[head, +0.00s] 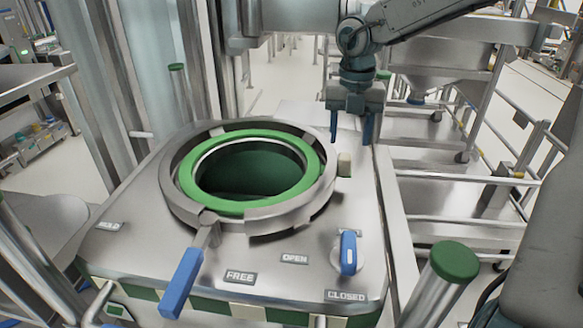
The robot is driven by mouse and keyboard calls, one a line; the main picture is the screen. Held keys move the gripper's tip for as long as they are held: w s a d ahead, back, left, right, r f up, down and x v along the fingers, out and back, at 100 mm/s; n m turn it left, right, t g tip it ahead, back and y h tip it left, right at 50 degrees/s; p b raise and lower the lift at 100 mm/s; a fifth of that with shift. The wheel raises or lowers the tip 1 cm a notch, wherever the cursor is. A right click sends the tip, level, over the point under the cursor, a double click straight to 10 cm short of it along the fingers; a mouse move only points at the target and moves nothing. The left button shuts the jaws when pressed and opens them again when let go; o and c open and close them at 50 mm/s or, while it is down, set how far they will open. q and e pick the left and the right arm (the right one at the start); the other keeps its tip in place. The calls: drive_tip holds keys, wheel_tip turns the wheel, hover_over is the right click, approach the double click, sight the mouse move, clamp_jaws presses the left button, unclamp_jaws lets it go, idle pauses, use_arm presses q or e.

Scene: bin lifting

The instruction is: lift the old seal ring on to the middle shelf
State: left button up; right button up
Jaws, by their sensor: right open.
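A green seal ring (188,190) lies around the round dark opening of the steel bin top (130,235). A split metal clamp ring (172,200) surrounds it, with a gap at its front and a blue-handled lever (182,283) pointing towards the front. My right gripper (351,138) points down, open and empty, behind and to the right of the ring, apart from it. A steel rack (450,173) with several levels stands at the right; I cannot tell for sure which level is the middle shelf. My left gripper is out of view.
A blue knob (348,253) stands at the front right of the bin top, between OPEN and CLOSED labels. A green-capped post (455,262) rises at the front right. A steel column (170,80) stands behind the bin at the left.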

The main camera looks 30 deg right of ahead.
sight(346, 155)
drive_tip(key=shift+f, duration=0.5)
drive_tip(key=shift+s+a+f, duration=0.1)
drive_tip(key=shift+f, duration=0.25)
drive_tip(key=f+p, duration=0.1)
drive_tip(key=f, duration=0.2)
drive_tip(key=shift+a+f+p, duration=0.2)
drive_tip(key=shift+f+p, duration=0.2)
drive_tip(key=shift+f, duration=0.5)
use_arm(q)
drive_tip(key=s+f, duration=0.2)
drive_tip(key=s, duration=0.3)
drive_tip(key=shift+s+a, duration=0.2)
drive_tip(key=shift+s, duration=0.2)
use_arm(e)
clamp_jaws()
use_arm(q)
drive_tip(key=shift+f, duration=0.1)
use_arm(e)
drive_tip(key=shift+r, duration=0.1)
